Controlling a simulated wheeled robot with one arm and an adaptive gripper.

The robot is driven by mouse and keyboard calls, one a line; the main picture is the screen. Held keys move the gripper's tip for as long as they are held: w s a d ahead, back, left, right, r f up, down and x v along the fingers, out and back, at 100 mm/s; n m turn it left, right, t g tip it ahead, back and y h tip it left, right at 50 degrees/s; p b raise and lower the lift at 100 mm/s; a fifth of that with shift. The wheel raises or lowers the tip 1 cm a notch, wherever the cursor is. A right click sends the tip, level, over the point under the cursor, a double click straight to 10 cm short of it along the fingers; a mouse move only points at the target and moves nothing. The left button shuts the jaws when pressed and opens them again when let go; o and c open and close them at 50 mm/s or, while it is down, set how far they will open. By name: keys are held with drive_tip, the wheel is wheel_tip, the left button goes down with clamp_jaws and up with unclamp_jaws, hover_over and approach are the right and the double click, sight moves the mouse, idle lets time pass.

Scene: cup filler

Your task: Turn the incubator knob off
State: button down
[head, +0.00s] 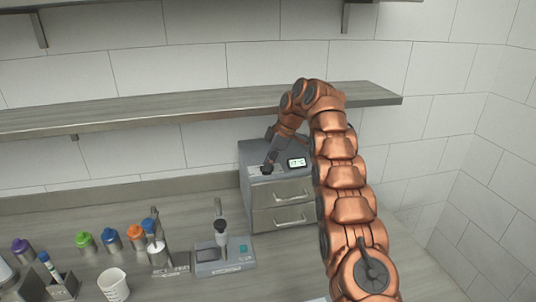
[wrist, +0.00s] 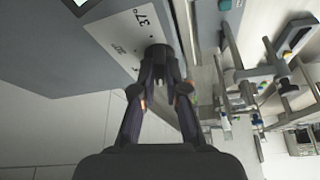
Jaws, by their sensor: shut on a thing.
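The incubator (head: 245,160) is a grey box with two drawers under the shelf, with a small lit display (head: 297,162) on its top front panel. In the wrist view its pale panel (wrist: 118,40) carries a 37° mark and other small print. The dark round knob (wrist: 158,52) sits on that panel, partly hidden by the fingers. My gripper (wrist: 160,72) is shut on the knob, one finger on each side. In the head view my gripper (head: 270,153) reaches down to the left part of the panel. The knob's pointer direction cannot be told.
A wall shelf (head: 130,117) runs close above the incubator, beside my arm. Left of it on the counter stand a grey device (head: 225,262), several colour-capped bottles (head: 85,242) and a white cup (head: 113,285). The counter right of the incubator is partly hidden by my arm.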

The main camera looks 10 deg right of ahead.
drive_tip(key=shift+r+n+p, duration=0.15)
drive_tip(key=shift+n+p, duration=0.45)
drive_tip(key=shift+p, duration=0.25)
drive_tip(key=shift+g, duration=0.3)
drive_tip(key=c, duration=1.2)
unclamp_jaws()
drive_tip(key=shift+f, duration=0.3)
